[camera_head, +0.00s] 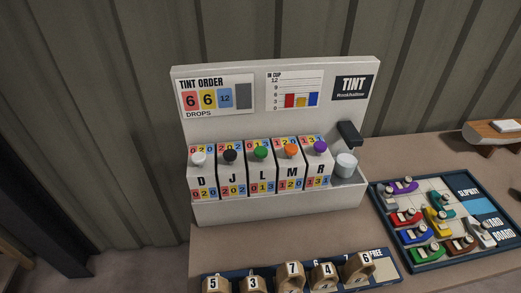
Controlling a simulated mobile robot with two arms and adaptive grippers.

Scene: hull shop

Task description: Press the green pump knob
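The green pump knob (261,153) sits on top of the middle pump box, marked L (258,177), in the white tint dispenser (280,213). A black knob (230,155) is to its left and an orange knob (291,149) to its right. A white knob (199,159) and a purple knob (320,146) stand at the row's ends. Nothing covers the green knob. Neither of my grippers shows in the head view.
A white cup (346,165) stands under a black spout (349,134) at the dispenser's right. Numbered wooden blocks (291,278) stand in a tray in front. A slipway yard board (459,250) with coloured boats lies at right. A wooden hull model (492,136) is at the far right. A strip of bench before the dispenser is clear.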

